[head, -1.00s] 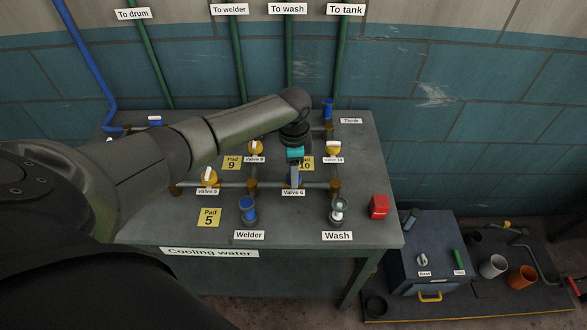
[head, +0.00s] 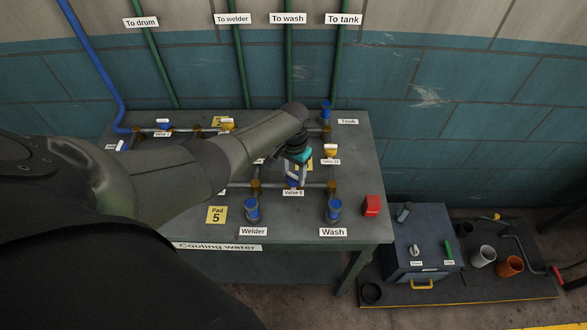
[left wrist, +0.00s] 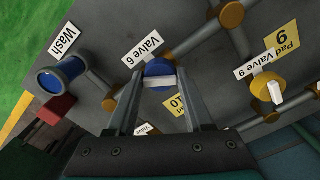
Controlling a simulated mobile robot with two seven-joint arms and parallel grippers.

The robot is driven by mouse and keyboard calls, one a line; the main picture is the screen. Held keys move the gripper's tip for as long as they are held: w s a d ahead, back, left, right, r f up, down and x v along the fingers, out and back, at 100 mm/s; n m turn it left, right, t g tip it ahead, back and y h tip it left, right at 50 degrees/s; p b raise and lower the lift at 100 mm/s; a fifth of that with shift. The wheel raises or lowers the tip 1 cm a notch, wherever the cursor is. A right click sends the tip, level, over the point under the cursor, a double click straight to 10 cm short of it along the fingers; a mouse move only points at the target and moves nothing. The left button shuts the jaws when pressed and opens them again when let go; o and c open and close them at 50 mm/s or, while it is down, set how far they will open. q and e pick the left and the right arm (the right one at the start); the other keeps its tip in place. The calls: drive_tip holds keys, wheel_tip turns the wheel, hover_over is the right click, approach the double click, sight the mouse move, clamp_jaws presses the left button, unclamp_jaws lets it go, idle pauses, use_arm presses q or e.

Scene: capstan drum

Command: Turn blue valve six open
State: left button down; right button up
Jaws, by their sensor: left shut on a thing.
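Blue valve 6 (head: 292,183) sits in the front pipe run on the bench, partly hidden by my left gripper (head: 296,172). In the left wrist view the round blue valve body (left wrist: 158,68) carries a white bar handle (left wrist: 160,82). The fingers of my left gripper (left wrist: 160,104) stand on both sides of this handle, shut on it. The handle lies at a slant to the pipe. The "Valve 6" label (left wrist: 142,49) is beside it. The Wash sight cup (head: 334,209) shows blue, and so does the Welder cup (head: 252,209). My right gripper is not in view.
Yellow valve 9 (left wrist: 268,88) and yellow valve 10 (head: 331,151) stand nearby. A red block (head: 371,205) lies at the bench's right edge. My left arm hides part of the bench's left side. A dark cabinet (head: 418,240) stands on the floor to the right.

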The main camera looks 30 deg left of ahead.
sight(293, 175)
use_arm(q)
drive_tip(key=n+p, duration=0.1)
drive_tip(key=n, duration=0.2)
drive_tip(key=shift+n, duration=0.3)
drive_tip(key=shift+n+p, duration=0.55)
drive_tip(key=shift+n, duration=0.95)
drive_tip(key=shift+c, duration=1.4)
unclamp_jaws()
wheel_tip(293, 175, up, 5)
drive_tip(key=p, duration=0.3)
drive_tip(key=shift+r, duration=0.9)
wheel_tip(293, 175, up, 8)
drive_tip(key=shift+r, duration=0.25)
